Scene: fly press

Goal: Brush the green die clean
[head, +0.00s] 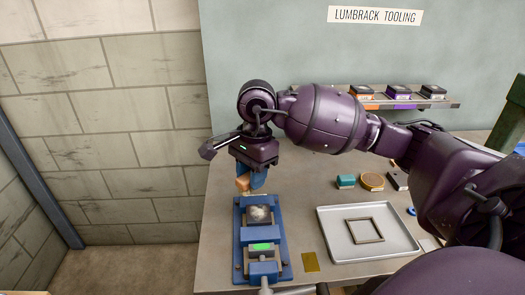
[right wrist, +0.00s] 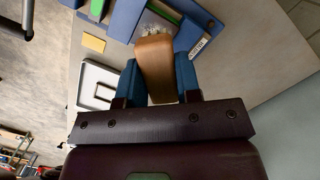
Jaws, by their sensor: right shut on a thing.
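A blue press fixture (head: 284,262) stands on the bench, left of the tray. A green block (head: 262,247), seemingly the green die, sits in it, with a pale, dusty-looking square face (head: 259,214) behind it. My right gripper (head: 252,183) is above the fixture's far end, its blue fingers shut on a brush with a tan wooden handle (head: 243,185). In the right wrist view the brush (right wrist: 155,75) lies between the fingers, its pale bristles pointing at the blue fixture (right wrist: 125,18). Whether the bristles touch anything is unclear. My left gripper is not in view.
A pale tray (head: 335,250) holding a square frame (head: 364,230) lies right of the fixture. A yellow square (head: 310,262) lies between them. A teal block (head: 345,181) and round tin (head: 372,181) stand behind the tray. A wall shelf (head: 445,104) holds several small blocks.

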